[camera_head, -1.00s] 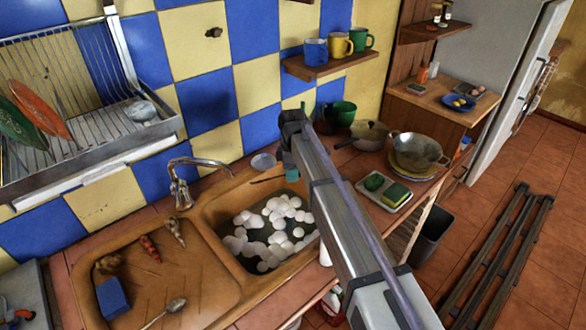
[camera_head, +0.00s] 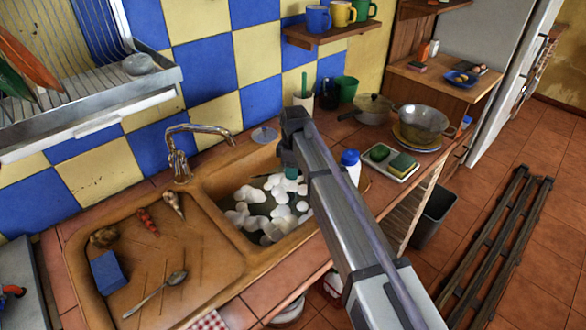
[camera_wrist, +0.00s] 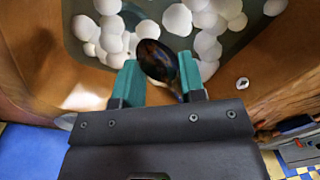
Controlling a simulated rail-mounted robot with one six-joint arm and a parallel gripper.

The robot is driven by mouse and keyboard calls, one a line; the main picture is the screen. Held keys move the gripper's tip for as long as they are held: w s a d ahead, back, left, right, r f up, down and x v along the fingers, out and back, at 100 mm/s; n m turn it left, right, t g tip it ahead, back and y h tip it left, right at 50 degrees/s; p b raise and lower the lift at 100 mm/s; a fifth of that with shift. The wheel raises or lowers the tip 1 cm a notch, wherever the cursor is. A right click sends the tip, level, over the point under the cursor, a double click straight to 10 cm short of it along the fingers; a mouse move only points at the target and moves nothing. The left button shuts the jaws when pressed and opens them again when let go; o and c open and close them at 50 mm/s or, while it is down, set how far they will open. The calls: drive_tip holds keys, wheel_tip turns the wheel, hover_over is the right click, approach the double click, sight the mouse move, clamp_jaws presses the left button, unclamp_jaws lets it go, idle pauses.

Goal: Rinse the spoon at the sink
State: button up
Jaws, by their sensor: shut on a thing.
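My gripper (camera_head: 290,172) is over the right part of the sink basin (camera_head: 222,232), and its teal fingers (camera_wrist: 160,82) show in the wrist view. It is shut on a dark, shiny spoon (camera_wrist: 157,62), whose oval bowl shows between the fingers against white suds. In the head view this held spoon is hidden. White suds (camera_head: 256,218) float on dark water (camera_head: 252,236) in the basin. The metal faucet (camera_head: 180,155) stands behind the basin to the left; I see no water stream. Another, metal spoon (camera_head: 160,292) lies on the drainboard.
The drainboard (camera_head: 200,265) also holds a blue sponge (camera_head: 108,272) and small vegetable-like things. A white bottle with a blue cap (camera_head: 350,167) and a sponge tray (camera_head: 392,170) stand right of the basin. Pots (camera_head: 422,120) stand farther right.

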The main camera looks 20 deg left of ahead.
wheel_tip(320, 180, down, 18)
drive_tip(key=b, duration=1.6)
drive_tip(key=shift+r+b, duration=0.15)
drive_tip(key=shift+b, duration=0.15)
drive_tip(key=shift+r, duration=0.15)
idle(0.3)
wheel_tip(320, 180, up, 19)
drive_tip(key=p, duration=1.9)
drive_tip(key=shift+r+p, duration=0.15)
drive_tip(key=shift+p, duration=0.15)
idle(1.1)
wheel_tip(320, 180, up, 4)
drive_tip(key=p, duration=0.4)
hover_over(293, 214)
drive_tip(key=shift+w+r, duration=0.1)
drive_tip(key=shift+w, duration=0.05)
drive_tip(key=shift+a+f, duration=0.1)
drive_tip(key=shift+f, duration=0.1)
